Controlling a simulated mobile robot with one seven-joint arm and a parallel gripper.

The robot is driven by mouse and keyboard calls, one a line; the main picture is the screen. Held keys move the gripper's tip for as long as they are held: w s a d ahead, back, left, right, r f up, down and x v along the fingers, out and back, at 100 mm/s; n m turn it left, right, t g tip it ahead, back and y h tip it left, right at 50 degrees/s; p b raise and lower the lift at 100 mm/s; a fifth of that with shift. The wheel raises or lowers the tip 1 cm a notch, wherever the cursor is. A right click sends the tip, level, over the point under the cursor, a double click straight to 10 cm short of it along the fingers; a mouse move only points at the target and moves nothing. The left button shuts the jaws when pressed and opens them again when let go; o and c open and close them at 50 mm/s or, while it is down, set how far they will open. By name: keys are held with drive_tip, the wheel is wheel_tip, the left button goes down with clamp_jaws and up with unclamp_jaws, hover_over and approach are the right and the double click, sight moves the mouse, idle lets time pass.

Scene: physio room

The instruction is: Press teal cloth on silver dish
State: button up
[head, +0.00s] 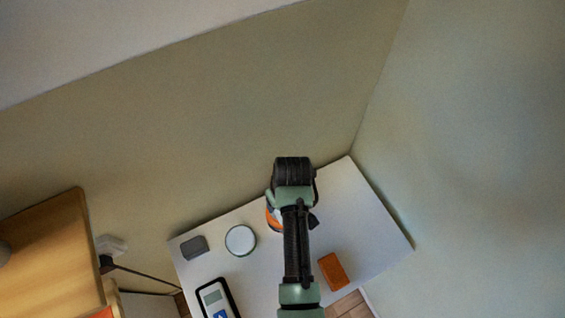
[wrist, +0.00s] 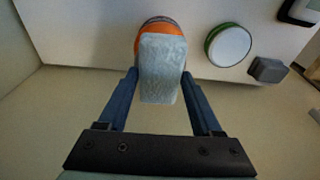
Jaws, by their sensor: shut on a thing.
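My gripper (wrist: 160,92) is shut on a pale grey-blue folded cloth (wrist: 161,70), which looks like the teal cloth. The cloth hangs between the two blue fingers and covers part of a round orange-sided thing (wrist: 152,24). That thing also shows in the head view (head: 271,218), mostly hidden under my gripper. I cannot tell whether the cloth touches it or whether it is the silver dish. A round dish with a green rim and pale inside (wrist: 229,45) stands beside it, apart from the cloth; it also shows in the head view (head: 240,240).
A grey block (head: 194,247) and a white and black device (head: 216,299) lie on the left of the white table (head: 362,220). An orange block (head: 333,270) lies near the front edge. Walls stand behind and to the right. The table's right part is clear.

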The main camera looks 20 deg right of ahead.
drive_tip(key=shift+r+p, duration=2.65)
drive_tip(key=shift+r, duration=0.35)
drive_tip(key=shift+f, duration=0.1)
drive_tip(key=shift+a+f+b, duration=0.35)
drive_tip(key=shift+f+b, duration=0.1)
drive_tip(key=shift+b, duration=0.35)
drive_tip(key=s+a+f+b, duration=0.2)
drive_tip(key=a+f+b, duration=0.4)
drive_tip(key=a+b, duration=0.6)
drive_tip(key=shift+f+m+b, duration=0.3)
drive_tip(key=shift+f+b, duration=0.1)
drive_tip(key=shift+b, duration=1.1)
